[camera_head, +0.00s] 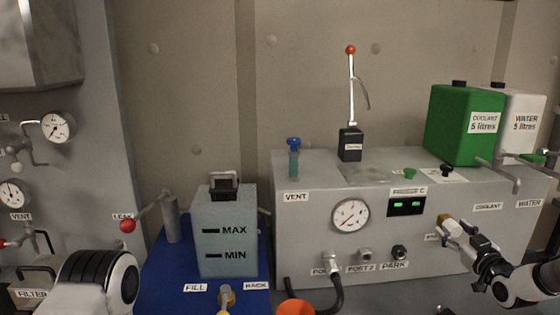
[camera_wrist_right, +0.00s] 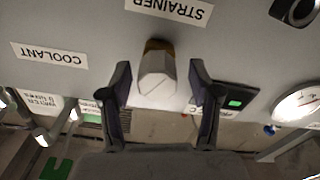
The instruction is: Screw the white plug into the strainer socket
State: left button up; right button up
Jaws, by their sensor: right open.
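The white plug (camera_wrist_right: 158,80) is a faceted pale block in the right wrist view, just below the STRAINER label. A brass-brown part, probably the strainer socket (camera_wrist_right: 158,46), shows at its panel end. I cannot tell whether the plug's thread is engaged. The plug also shows in the head view (camera_head: 449,226) on the grey cabinet's front. My right gripper (camera_wrist_right: 160,84) is open, its two fingers on either side of the plug with gaps on both sides. It also shows in the head view (camera_head: 466,234). My left arm shows at the lower left; its gripper is out of view.
The grey cabinet (camera_head: 300,240) carries a gauge (camera_head: 350,215), a green display (camera_head: 406,205) and front ports. A green coolant can (camera_head: 462,125) and a white water can (camera_head: 522,125) stand on top. A MAX/MIN tank (camera_head: 225,228) stands on a blue base at left.

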jog(key=shift+s+d, duration=0.1)
grip_shut()
jog(key=shift+m+b, duration=0.5)
jog(key=shift+m, duration=0.6)
jog(key=shift+r+m, duration=0.1)
jog(key=shift+m, duration=1.1)
jog(key=shift+o, duration=0.3)
grip_release()
